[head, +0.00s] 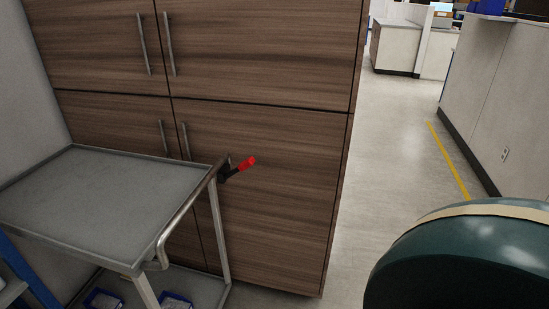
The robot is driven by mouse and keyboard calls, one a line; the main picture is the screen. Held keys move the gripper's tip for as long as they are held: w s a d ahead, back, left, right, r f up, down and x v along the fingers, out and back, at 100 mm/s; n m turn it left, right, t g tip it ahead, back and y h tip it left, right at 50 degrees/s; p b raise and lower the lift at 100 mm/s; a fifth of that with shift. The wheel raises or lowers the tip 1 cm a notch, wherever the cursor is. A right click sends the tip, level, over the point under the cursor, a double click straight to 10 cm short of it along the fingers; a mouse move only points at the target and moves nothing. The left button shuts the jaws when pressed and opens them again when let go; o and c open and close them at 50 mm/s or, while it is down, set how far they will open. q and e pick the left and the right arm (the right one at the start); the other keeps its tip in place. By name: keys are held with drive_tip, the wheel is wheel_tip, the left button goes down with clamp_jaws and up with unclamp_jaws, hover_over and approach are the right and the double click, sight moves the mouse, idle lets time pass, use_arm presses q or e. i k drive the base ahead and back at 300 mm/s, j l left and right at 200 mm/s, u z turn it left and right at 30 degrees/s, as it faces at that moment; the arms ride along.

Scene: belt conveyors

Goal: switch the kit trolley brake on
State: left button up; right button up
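The kit trolley (110,195) stands at the left, with a grey top tray, a bent metal push handle (185,213) on its right side and a lower shelf. A brake lever with a red grip (246,164) and a black mount (226,172) sits at the far end of the handle. The lever points up and to the right. I cannot tell from its pose alone whether the brake is on. Neither of my grippers shows in the head view.
A wooden cabinet (270,130) with metal handles stands right behind the trolley. Blue bins (175,300) sit on the lower shelf. A dark green rounded object (460,260) fills the lower right. An open floor aisle (400,140) with a yellow line runs back at the right.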

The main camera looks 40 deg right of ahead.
sight(249, 162)
drive_tip(key=z, duration=1.05)
